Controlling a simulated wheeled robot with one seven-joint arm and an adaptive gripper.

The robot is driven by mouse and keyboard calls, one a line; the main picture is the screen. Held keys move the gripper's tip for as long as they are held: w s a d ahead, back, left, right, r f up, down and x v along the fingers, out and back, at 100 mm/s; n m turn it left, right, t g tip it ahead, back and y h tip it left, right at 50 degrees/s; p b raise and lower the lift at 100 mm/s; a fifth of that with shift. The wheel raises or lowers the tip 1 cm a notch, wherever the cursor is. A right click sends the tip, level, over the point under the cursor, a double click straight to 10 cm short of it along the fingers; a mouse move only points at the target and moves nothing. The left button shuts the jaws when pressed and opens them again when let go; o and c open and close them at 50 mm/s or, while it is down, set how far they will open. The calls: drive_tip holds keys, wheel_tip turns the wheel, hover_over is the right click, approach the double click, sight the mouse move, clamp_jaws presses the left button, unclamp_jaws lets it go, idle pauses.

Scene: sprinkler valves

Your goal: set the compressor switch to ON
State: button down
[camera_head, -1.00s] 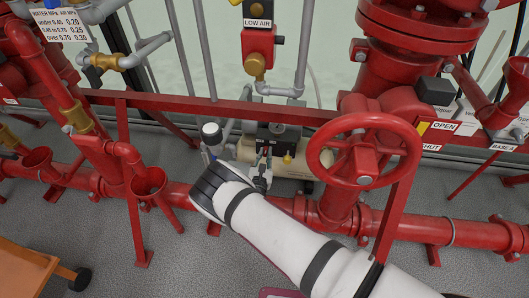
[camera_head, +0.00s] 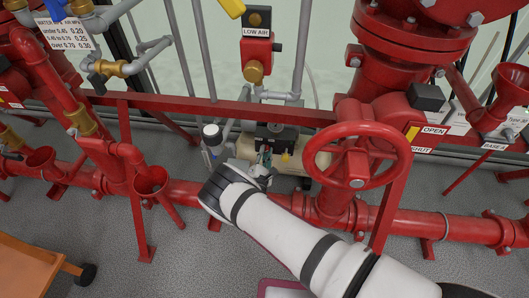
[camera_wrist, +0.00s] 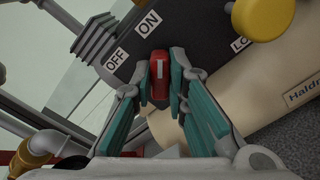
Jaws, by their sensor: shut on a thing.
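The compressor (camera_head: 244,150) is a cream tank with a dark control box, standing low behind the red pipework. The wrist view shows the black face of that box (camera_wrist: 205,35) with an OFF label (camera_wrist: 116,60) and an ON label (camera_wrist: 148,23). The red switch (camera_wrist: 159,78) has a white line along its top, running roughly up the picture and passing to the right of both labels. My gripper (camera_wrist: 160,80) is shut on the red switch, one finger on each side. In the head view my gripper (camera_head: 265,158) is at the front of the box; the switch is hard to make out there.
A red handwheel (camera_head: 357,155) stands close to the right of my arm. A red horizontal rail (camera_head: 200,106) passes above the gripper. A large red pipe (camera_head: 455,228) runs below. A yellow knob (camera_wrist: 262,17) sits beside the switch.

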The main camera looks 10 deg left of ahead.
idle(0.4)
drive_tip(key=c, duration=1.6)
unclamp_jaws()
drive_tip(key=shift+s, duration=0.15)
drive_tip(key=s, duration=1.1)
drive_tip(key=shift+s+a, duration=0.2)
drive_tip(key=shift+s, duration=0.2)
